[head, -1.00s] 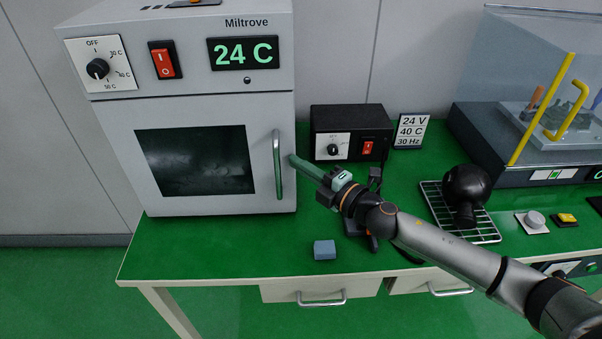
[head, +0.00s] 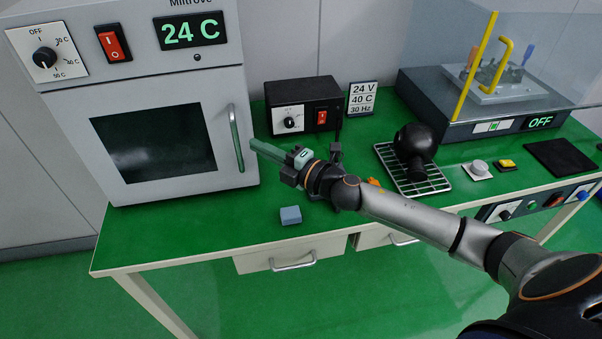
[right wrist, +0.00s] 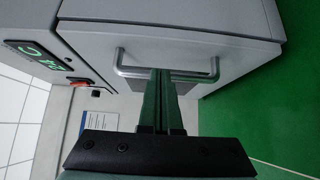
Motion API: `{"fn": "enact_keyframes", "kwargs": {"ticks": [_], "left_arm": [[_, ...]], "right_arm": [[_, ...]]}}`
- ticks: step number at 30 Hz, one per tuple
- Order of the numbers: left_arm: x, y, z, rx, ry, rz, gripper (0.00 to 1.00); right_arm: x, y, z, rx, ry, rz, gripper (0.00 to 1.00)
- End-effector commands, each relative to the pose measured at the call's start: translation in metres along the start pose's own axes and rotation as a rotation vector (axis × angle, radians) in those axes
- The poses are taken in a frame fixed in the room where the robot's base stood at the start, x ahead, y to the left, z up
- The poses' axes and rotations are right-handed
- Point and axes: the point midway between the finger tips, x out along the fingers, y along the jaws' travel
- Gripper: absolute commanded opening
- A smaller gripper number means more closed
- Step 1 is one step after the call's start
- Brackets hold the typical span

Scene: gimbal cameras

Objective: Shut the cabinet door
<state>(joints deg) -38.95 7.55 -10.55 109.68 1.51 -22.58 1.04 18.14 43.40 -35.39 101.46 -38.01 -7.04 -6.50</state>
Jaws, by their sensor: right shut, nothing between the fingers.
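The cabinet (head: 72,70) is a grey oven-like box at the left of the green table, with a display reading 24 C. Its door (head: 105,185) has a dark window and sits flush or nearly flush with the front; I cannot tell if a slight gap remains. The upright metal handle (head: 236,138) is near the door's right edge. My right gripper (head: 253,145) is shut and empty, its green fingertips just right of the handle. In the right wrist view the fingertips (right wrist: 161,72) point at the handle (right wrist: 122,62) and overlap it; contact is unclear. My left gripper is not in view.
A black power box (head: 305,110) and a sign (head: 362,98) stand behind my right gripper. A blue block (head: 290,215) lies near the table's front edge. A black round-headed object (head: 415,145) rests on a wire rack (head: 385,158) to the right.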

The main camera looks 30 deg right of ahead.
Motion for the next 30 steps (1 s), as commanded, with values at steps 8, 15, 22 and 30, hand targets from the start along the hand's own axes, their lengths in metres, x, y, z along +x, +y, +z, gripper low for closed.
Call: {"fn": "enact_keyframes", "kwargs": {"ticks": [8,15,22,30], "left_arm": [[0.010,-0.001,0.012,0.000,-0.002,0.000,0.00],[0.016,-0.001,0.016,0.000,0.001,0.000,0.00],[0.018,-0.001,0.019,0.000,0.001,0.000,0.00],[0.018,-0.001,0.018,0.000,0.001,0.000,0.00]], "right_arm": [[-0.052,-0.005,0.001,-0.001,0.004,-0.005,0.00],[-0.081,-0.004,0.003,0.001,0.003,-0.005,0.00],[-0.095,-0.003,0.003,0.001,0.003,-0.004,0.00],[-0.098,-0.003,0.003,0.010,0.001,-0.005,0.00]]}}
